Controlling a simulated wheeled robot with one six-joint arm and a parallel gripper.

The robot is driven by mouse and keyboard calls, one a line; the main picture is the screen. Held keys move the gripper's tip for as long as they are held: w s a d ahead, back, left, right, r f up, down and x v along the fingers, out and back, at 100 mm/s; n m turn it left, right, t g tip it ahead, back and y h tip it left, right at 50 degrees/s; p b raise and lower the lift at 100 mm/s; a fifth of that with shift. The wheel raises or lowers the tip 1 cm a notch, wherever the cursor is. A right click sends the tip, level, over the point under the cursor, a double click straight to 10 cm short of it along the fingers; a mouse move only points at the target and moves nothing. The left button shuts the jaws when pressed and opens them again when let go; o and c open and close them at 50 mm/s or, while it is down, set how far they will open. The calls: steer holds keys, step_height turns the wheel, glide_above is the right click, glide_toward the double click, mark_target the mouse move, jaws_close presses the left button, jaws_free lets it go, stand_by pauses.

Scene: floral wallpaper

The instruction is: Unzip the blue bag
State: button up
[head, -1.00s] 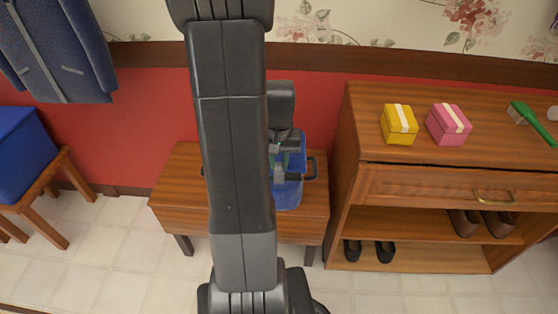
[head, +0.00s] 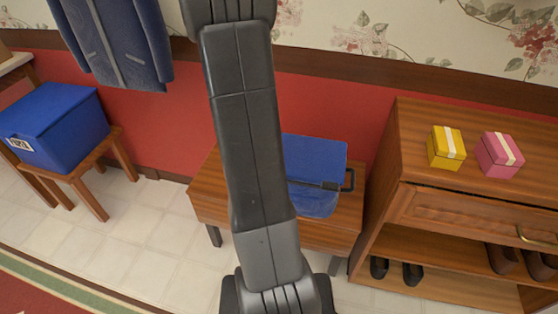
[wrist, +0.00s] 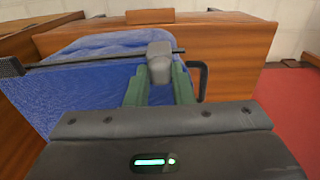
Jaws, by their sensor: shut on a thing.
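The blue bag (head: 315,160) sits on a low wooden bench, its left part hidden behind my arm in the head view. A dark zip line (head: 318,185) crosses it, with a black handle (head: 348,181) at its right end. In the wrist view the bag (wrist: 50,95) fills the left and middle, and the zip line (wrist: 90,59) runs across it. My gripper (wrist: 160,80) has green fingers closed on a grey zip pull (wrist: 160,62) at the zip line, towards the right side of the bag. The head view hides the gripper behind my arm. How far the zip is open is unclear.
The wooden bench (head: 335,228) carries the bag. A shoe cabinet (head: 400,170) with yellow and pink boxes stands close on its right. A blue box (head: 60,125) on a stool is at the left. The tiled floor between stool and bench is clear.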

steer(key=shift+w+a, duration=0.2)
steer(key=shift+a, duration=0.45)
steer(key=shift+w+a, duration=0.15)
steer(key=shift+a, duration=0.45)
steer(key=o, duration=0.9)
step_height(320, 180, up, 14)
steer(key=p, duration=0.2)
steer(key=shift+p, duration=0.35)
steer(key=shift+f, duration=0.1)
